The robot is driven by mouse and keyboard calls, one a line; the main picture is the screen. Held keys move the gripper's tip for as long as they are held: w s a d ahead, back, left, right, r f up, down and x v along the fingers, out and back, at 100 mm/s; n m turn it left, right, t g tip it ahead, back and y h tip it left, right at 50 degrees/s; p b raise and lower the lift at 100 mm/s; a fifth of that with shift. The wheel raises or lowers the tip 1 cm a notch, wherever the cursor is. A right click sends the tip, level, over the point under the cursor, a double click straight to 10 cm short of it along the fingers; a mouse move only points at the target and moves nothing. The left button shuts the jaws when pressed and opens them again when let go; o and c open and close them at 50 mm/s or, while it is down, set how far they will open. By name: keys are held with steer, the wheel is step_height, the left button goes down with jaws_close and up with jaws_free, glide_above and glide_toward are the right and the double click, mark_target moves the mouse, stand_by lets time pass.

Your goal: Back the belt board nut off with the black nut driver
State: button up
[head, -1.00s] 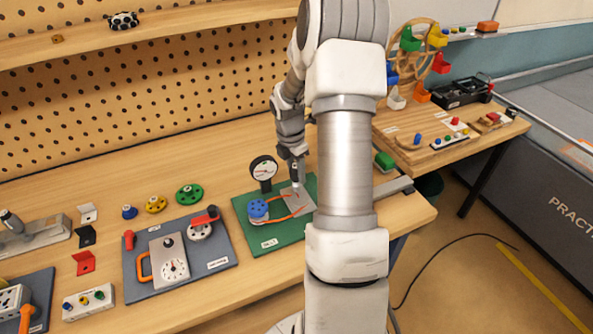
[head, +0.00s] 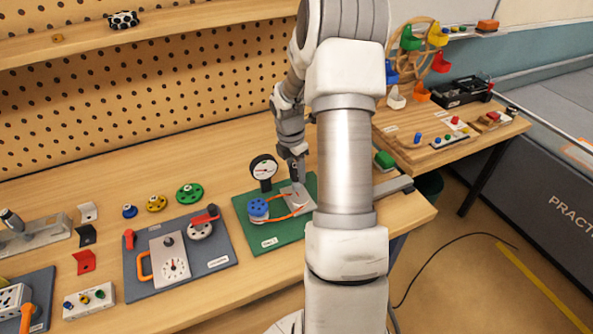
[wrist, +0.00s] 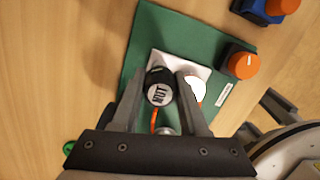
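The green belt board (head: 285,233) lies on the bench, with a blue pulley (head: 258,207), a thin orange belt and a pale metal plate (head: 301,202) on it. My gripper (head: 295,160) is above the plate, pointing down. In the wrist view, my gripper (wrist: 160,88) has its fingers on both sides of the black nut driver (wrist: 159,94), whose round top reads NUT. The fingers look shut on it. The driver stands over the pale plate (wrist: 205,71). The nut and the driver's lower end are hidden.
A round gauge (head: 263,168) stands at the board's back edge. A grey-blue board (head: 190,278) with a crank and a dial is to the left. My arm hides the bench right of the plate.

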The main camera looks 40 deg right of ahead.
jaws_close()
steer(key=shift+r+n+p, duration=0.15)
steer(key=shift+n+p, duration=0.65)
steer(key=shift+n+t+p, duration=0.4)
steer(key=shift+n+p, duration=1.9)
steer(key=shift+n, duration=0.2)
steer(key=shift+s+n+y+p, duration=0.1)
steer(key=shift+n+y+p, duration=0.3)
steer(key=shift+n+p, duration=2.4)
steer(key=shift+p, duration=0.35)
steer(key=o, duration=0.7)
jaws_free()
